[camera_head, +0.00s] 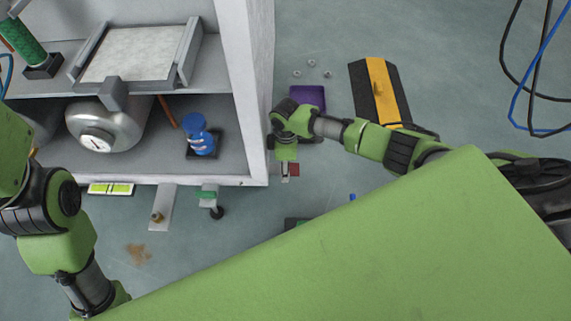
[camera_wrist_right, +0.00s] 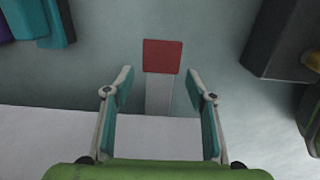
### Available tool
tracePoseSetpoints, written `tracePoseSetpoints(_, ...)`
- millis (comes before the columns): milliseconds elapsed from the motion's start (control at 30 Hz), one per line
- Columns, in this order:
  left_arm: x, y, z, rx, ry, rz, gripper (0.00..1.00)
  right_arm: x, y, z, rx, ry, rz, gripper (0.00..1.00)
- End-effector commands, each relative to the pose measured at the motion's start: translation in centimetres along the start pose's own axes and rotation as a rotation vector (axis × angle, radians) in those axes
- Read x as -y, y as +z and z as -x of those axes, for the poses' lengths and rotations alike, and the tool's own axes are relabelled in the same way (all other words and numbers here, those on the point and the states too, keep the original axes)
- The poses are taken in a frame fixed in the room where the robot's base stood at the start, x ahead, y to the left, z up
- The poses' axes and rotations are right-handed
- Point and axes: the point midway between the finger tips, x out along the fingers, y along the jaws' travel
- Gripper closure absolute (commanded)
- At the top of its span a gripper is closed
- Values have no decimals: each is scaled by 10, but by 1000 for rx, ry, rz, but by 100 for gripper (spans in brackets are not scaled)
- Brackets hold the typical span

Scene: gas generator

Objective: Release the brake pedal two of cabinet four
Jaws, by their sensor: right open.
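A red pedal pad (camera_wrist_right: 163,56) on a flat grey lever (camera_wrist_right: 159,95) sticks out from under the white cabinet edge (camera_wrist_right: 50,145). My right gripper (camera_wrist_right: 160,85) is open and empty, with its fingers on either side of the lever and the pad just beyond the tips. In the head view the red pad (camera_head: 293,169) shows beside my right gripper (camera_head: 285,173), at the cabinet's right side. A green pedal (camera_head: 208,193) sits above a caster (camera_head: 217,213) under the cabinet's front edge. My left arm comes in at the left, but its gripper is out of sight.
A purple box (camera_head: 308,97) and a black-yellow ramp (camera_head: 380,92) lie on the floor. A metal plate (camera_head: 162,203) lies in front. A large green panel covers the lower right.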

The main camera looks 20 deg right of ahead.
Motion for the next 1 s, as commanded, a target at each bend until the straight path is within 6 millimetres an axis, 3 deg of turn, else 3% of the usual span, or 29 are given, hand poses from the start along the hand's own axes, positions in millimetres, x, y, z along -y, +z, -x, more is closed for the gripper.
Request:
tracePoseSetpoints(133, 1, 1, 1, 7, -1, -1, 49, 0, 2, 3, 4, 0, 0, 49)
tracePoseSetpoints(267, 0, 1, 1, 5, -1, -1, 49, 0, 2, 19, 3, 1, 2, 49)
tracePoseSetpoints(700, 0, 1, 1, 4, 0, 0, 49, -1, -2, 105, -1, 2, 2, 49)
tracePoseSetpoints(1000, 0, 1, 1, 4, 0, 0, 49, 0, -3, 120, 0, -1, 3, 49)
